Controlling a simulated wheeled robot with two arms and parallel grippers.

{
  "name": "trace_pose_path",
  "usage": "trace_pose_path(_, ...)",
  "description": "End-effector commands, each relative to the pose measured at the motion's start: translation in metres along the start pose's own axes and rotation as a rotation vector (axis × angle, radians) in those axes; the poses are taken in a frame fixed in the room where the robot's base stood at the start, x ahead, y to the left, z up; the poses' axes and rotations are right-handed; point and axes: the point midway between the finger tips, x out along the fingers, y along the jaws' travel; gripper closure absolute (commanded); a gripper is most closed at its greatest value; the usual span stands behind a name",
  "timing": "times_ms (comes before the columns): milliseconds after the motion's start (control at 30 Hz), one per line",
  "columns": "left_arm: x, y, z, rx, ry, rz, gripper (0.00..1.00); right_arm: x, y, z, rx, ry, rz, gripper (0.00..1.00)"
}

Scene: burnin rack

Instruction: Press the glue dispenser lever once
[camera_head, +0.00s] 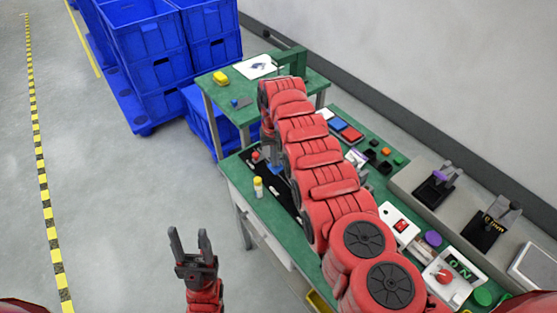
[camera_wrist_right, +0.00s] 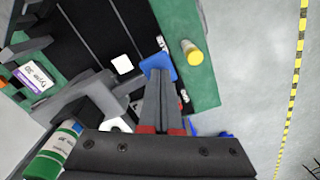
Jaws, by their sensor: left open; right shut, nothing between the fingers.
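My right gripper (camera_wrist_right: 160,82) is shut and empty in the right wrist view. Its fingertips are at a small blue pad (camera_wrist_right: 158,65), overlapping its near edge; I cannot tell if they touch. The pad may be the dispenser lever's end, but I cannot identify the lever for sure. In the head view my right arm covers most of this spot, and the gripper (camera_head: 268,148) shows only partly at the bench's left side. A green and white bottle (camera_wrist_right: 55,150) stands left of the gripper in the wrist view. My left gripper (camera_head: 191,248) is open and empty, over the floor.
A yellow-capped bottle (camera_head: 258,187) stands on the green bench's (camera_head: 236,172) near edge, close to the right gripper; it also shows in the wrist view (camera_wrist_right: 191,52). Blue crates (camera_head: 152,72) are stacked at the back left. Fixtures (camera_head: 437,187) line the bench's right side. The left floor is clear.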

Motion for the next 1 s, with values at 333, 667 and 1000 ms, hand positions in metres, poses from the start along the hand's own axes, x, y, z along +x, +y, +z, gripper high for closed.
trace_pose_path(333, -0.007, 0.000, 0.001, 0.000, 0.000, 0.000, 0.48, 0.007, 0.001, 0.000, 0.001, -0.002, 0.001, 1.00)
trace_pose_path(667, -0.011, 0.001, 0.002, 0.000, 0.000, 0.000, 0.48, 0.009, 0.002, 0.000, 0.001, -0.002, 0.001, 1.00)
trace_pose_path(1000, 0.005, 0.000, -0.001, 0.000, 0.000, 0.000, 0.48, -0.007, 0.001, 0.000, 0.001, -0.002, 0.001, 1.00)
